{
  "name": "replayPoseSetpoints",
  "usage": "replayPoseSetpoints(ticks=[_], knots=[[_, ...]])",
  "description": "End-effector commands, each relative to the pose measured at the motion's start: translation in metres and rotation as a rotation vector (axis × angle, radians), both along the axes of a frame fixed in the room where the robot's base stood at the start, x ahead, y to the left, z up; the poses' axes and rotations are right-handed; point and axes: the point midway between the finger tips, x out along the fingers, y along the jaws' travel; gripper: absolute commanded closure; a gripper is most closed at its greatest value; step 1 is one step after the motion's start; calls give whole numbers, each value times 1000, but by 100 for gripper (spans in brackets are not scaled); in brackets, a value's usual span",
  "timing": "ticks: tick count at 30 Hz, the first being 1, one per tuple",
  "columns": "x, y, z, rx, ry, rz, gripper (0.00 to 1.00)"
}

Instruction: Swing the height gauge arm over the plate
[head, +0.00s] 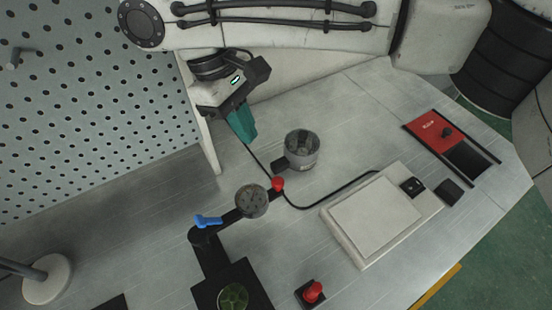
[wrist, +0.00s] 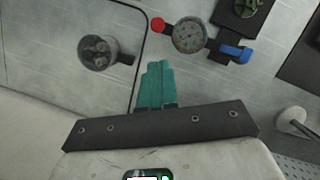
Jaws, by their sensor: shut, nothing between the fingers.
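The height gauge has a dark arm with a round grey dial (head: 252,200) and a red knob (head: 278,184) at its free end. A blue lever (head: 208,221) sits by its other end, near a black base (head: 212,262). The wrist view also shows the dial (wrist: 189,35), red knob (wrist: 157,25) and blue lever (wrist: 236,53). A pale square plate (head: 375,217) lies on a white box to the right; the arm is not over it. My gripper (head: 248,138), with teal fingers, is shut and empty, above and apart from the red knob; it also shows in the wrist view (wrist: 157,66).
A metal cup with a handle (head: 302,148) stands between my gripper and the pale plate. A black cable (head: 310,207) runs along the bench. A red button (head: 313,291) is at the front, a red panel (head: 437,130) at right, a perforated board (head: 80,110) at left.

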Motion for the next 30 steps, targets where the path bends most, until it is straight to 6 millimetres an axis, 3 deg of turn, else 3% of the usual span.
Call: replayPoseSetpoints(ticks=[5, 18, 30], knots=[[-3, -4, -14, -2, 0, -4, 100], [-13, -24, -81, -2, 0, -2, 100], [-15, -27, -94, -1, 0, -2, 100]])
